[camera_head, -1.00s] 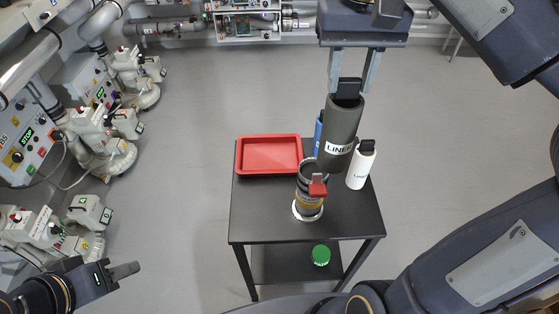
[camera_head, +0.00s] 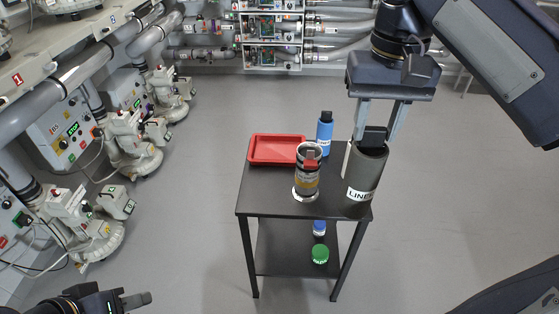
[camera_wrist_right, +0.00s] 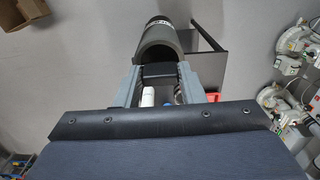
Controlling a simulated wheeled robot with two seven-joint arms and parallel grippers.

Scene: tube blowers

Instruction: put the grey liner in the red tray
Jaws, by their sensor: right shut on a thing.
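The grey liner (camera_head: 367,172), a dark grey cylinder with a white "LINER" label and a black handle, hangs upright from my right gripper (camera_head: 376,128). That gripper is shut on the handle. The liner appears over the table's right edge, to the right of the red tray. In the right wrist view, the liner (camera_wrist_right: 158,42) is beyond the fingertips (camera_wrist_right: 158,76). The red tray (camera_head: 276,161) lies empty at the table's back left; a corner of it (camera_wrist_right: 213,97) shows in the right wrist view. My left gripper (camera_head: 136,299) is at the lower left, away from the table; its jaw opening is unclear.
On the black table (camera_head: 262,202) stand a metal canister with a red clip (camera_head: 307,178) and a blue bottle (camera_head: 325,134). A white bottle (camera_wrist_right: 148,97) shows in the right wrist view. A green-topped item (camera_head: 320,254) is on the lower shelf. Machines line the left wall.

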